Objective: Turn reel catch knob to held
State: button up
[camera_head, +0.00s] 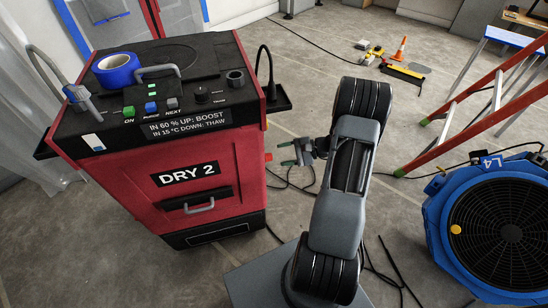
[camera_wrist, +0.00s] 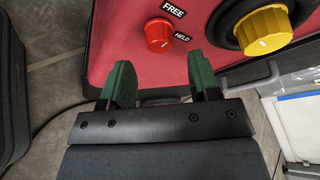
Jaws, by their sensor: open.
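The red reel catch knob (camera_wrist: 159,35) sits on the red side panel of the machine. The FREE label (camera_wrist: 173,9) is above it to the right and the HELD label (camera_wrist: 182,37) is to its right. A small pale mark shows on the knob's face; I cannot tell surely which label it points to. In the head view the knob (camera_head: 268,157) sticks out from the DRY 2 machine's right side. My gripper (camera_wrist: 165,82) is open and empty, its green fingers apart below the knob in the wrist view. My gripper (camera_head: 293,153) is just right of the knob in the head view, not touching it.
A larger yellow knob (camera_wrist: 264,27) is on a black mount right of the red knob. The DRY 2 machine (camera_head: 160,205) carries blue tape (camera_head: 117,70) on top. A blue fan (camera_head: 435,215) stands at the right, near a red ladder (camera_head: 470,115). Cables lie on the floor.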

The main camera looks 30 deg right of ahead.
aim_at(268, 157)
jog(key=shift+x, duration=2.1)
jog(key=shift+c, duration=0.2)
jog(key=c, duration=0.9)
